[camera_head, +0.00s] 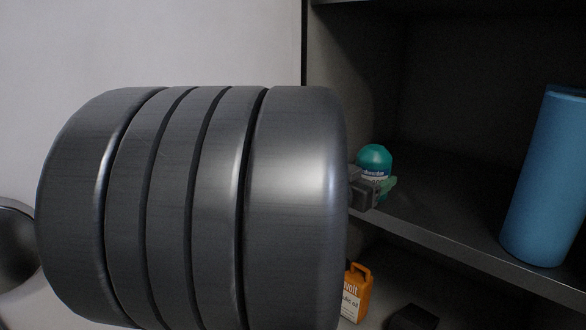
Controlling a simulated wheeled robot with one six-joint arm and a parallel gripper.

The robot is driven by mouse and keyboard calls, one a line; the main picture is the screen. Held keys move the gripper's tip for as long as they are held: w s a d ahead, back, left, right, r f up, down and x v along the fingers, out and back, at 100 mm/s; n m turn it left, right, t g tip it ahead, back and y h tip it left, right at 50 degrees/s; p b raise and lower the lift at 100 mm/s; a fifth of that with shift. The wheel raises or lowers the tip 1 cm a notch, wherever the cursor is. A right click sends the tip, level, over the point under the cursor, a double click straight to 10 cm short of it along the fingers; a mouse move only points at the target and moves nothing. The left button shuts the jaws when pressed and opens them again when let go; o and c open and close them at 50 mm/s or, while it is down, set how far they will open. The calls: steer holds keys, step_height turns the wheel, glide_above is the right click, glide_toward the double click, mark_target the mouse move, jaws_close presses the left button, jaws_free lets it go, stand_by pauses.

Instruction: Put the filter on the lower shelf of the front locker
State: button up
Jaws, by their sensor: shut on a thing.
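A teal, round-topped filter (374,156) with a pale label band shows right of the picture's middle. My gripper (372,185) is shut on it; only a small dark part of the gripper shows beside and below it. My big grey ribbed arm link hides the rest of the gripper and much of the view. The front locker (430,50) is dark and open. Its shelf board (450,235) runs behind and to the right of the filter. I cannot tell whether the filter is over the board or in front of it. The lower space shows below the board.
A blue cylinder (550,180) stands on the shelf board at the right. Below the board are an orange jug (357,293) and a black object (413,318). The board is bare between the filter and the blue cylinder. A pale wall (150,40) is at the left.

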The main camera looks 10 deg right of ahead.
steer(key=x, duration=0.5)
steer(key=shift+w+d, duration=0.15)
steer(key=x, duration=0.3)
steer(key=shift+w+d+f+b, duration=0.15)
steer(key=shift+d+f+b, duration=0.1)
steer(key=shift+b, duration=0.05)
steer(key=shift+f, duration=0.6)
steer(key=shift+a+r, duration=0.15)
steer(key=shift+f, duration=0.2)
steer(key=o, duration=1.3)
steer(key=shift+a+r, duration=0.15)
steer(key=v, duration=1.2)
